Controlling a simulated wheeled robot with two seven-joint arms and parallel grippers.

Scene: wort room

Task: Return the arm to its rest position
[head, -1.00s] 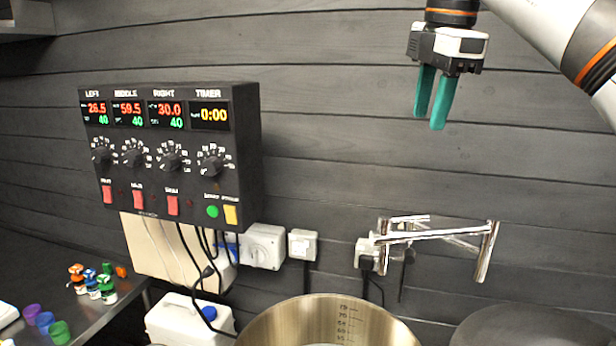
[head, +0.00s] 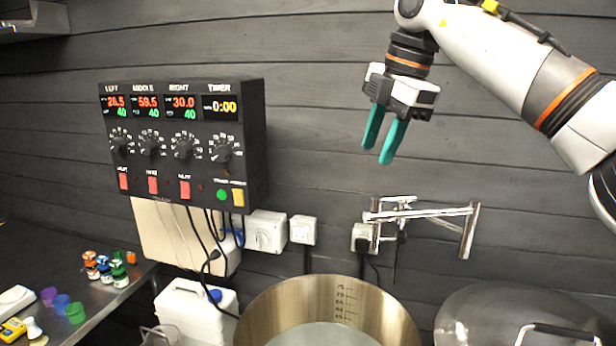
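My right gripper (head: 382,142) hangs in the upper right of the head view, with teal fingers pointing down and slightly left. Its fingers are a little apart with nothing between them. It is in the air in front of the dark wall, above the wall-mounted metal pot filler (head: 425,213) and clear of it. My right arm reaches in from the right edge. My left gripper is out of view.
A black control box (head: 185,150) with displays and knobs is on the wall at left. Below are an open steel kettle (head: 262,318), a lidded kettle (head: 480,310), a white canister (head: 190,312) and a steel bench (head: 100,303) with small bottles and cups.

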